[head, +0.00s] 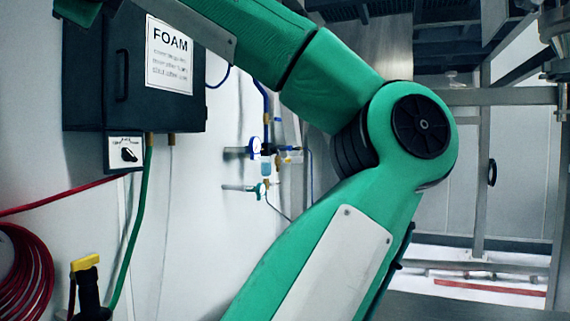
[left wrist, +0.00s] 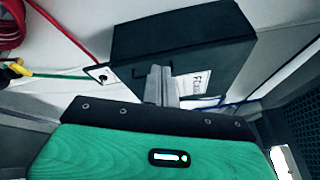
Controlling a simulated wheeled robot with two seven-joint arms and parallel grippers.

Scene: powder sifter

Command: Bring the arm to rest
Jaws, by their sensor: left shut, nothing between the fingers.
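My green left arm (head: 340,110) crosses the head view from the top left, bends at a black round joint and runs down out of the bottom edge. Its gripper is outside the head view. In the left wrist view my left gripper (left wrist: 161,70) shows grey fingers close together, shut and empty. The fingers overlap the dark box behind them in the picture; I see no clear contact. My right gripper is in neither view.
A dark wall box (head: 90,75) with a FOAM sign hangs at left, also in the left wrist view (left wrist: 205,35). A red hose coil (head: 28,275), green hose (head: 137,225) and yellow-handled valve (head: 87,262) are near it. Metal framing (head: 483,180) stands at right.

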